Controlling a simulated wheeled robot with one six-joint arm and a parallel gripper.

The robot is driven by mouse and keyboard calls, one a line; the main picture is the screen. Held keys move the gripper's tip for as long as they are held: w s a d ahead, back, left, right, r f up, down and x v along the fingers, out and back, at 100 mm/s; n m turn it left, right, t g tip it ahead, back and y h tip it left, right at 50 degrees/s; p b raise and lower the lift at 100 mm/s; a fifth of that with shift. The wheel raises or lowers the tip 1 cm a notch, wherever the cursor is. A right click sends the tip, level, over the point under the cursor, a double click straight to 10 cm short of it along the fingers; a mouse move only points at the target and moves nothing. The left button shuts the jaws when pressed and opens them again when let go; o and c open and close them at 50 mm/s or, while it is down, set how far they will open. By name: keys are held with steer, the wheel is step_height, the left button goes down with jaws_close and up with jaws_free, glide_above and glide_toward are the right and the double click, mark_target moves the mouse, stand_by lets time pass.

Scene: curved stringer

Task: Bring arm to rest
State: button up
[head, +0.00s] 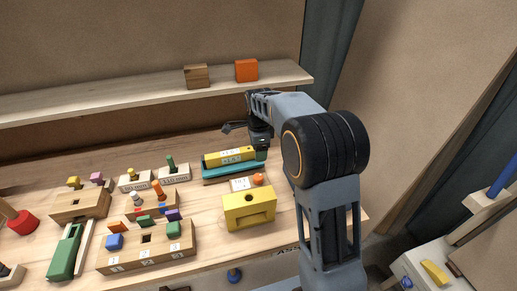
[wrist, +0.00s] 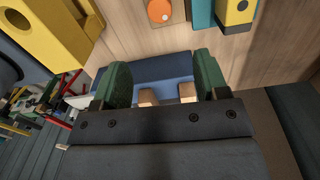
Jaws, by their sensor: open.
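My arm reaches over the right end of the workbench (head: 205,208), its elbow large in the head view. My gripper (head: 261,152) hangs at the right end of a yellow labelled block (head: 229,157) on a teal base (head: 215,173); whether it touches them is unclear. In the wrist view my gripper (wrist: 163,82) is open, its green fingers spread with nothing clearly held. A blue surface shows beyond the fingers, and I cannot tell what it is.
A yellow block with a hole (head: 249,208) and an orange knob (head: 258,179) are close in front of my gripper. Several coloured pegs and wooden blocks fill the bench to the left. A shelf (head: 140,98) behind holds a wooden block (head: 196,76) and an orange block (head: 246,70).

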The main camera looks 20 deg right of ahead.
steer(key=shift+r, duration=0.1)
stand_by(0.5)
steer(key=s+n, duration=0.5)
steer(key=n, duration=0.1)
steer(key=s+n+t, duration=0.1)
steer(key=s+n, duration=0.4)
steer(key=s, duration=0.1)
steer(key=s+r+n, duration=0.1)
steer(key=s+n, duration=0.5)
steer(key=shift+n+t, duration=0.3)
steer(key=shift+t, duration=0.1)
steer(key=s+r+n+t, duration=0.1)
steer(key=s+r+t, duration=0.1)
steer(key=s, duration=0.4)
steer(key=shift+r, duration=0.65)
